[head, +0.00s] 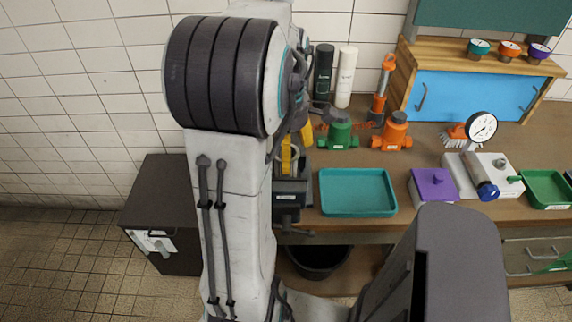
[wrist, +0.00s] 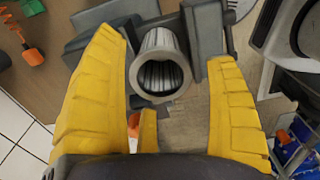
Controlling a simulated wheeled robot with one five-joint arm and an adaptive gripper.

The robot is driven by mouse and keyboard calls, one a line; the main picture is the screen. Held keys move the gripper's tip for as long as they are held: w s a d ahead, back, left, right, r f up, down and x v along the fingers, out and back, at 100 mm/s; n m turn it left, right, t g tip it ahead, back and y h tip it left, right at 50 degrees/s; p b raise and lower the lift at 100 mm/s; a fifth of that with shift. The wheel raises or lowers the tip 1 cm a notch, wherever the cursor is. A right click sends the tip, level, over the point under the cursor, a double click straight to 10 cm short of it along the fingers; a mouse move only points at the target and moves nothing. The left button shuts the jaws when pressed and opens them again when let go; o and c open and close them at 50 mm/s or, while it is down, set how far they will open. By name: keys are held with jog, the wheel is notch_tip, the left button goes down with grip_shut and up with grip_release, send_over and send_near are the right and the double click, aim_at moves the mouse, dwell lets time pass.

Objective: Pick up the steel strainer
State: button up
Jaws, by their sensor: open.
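The steel strainer (wrist: 160,62) is a ribbed grey metal cylinder with an open, flanged end facing the wrist camera. It sits among dark grey blocks, beside a grey block (wrist: 207,35) on its right. My gripper (wrist: 168,50) is open, with one yellow finger on each side of the strainer. Gaps show between the fingers and the strainer in the wrist view. In the head view my arm covers much of this spot; only yellow parts of my gripper (head: 291,152) show beside it, and I cannot clearly make out the strainer there.
A teal tray (head: 357,212) lies on the bench right of my gripper. Green (head: 339,132) and orange (head: 392,133) fittings stand behind it. A purple box (head: 433,187) and a pressure gauge (head: 481,128) are farther right. A black bucket (head: 320,262) stands below the bench.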

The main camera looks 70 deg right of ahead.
jog(key=shift+f, duration=0.55)
jog(key=shift+o, duration=0.2)
jog(key=c, duration=1.4)
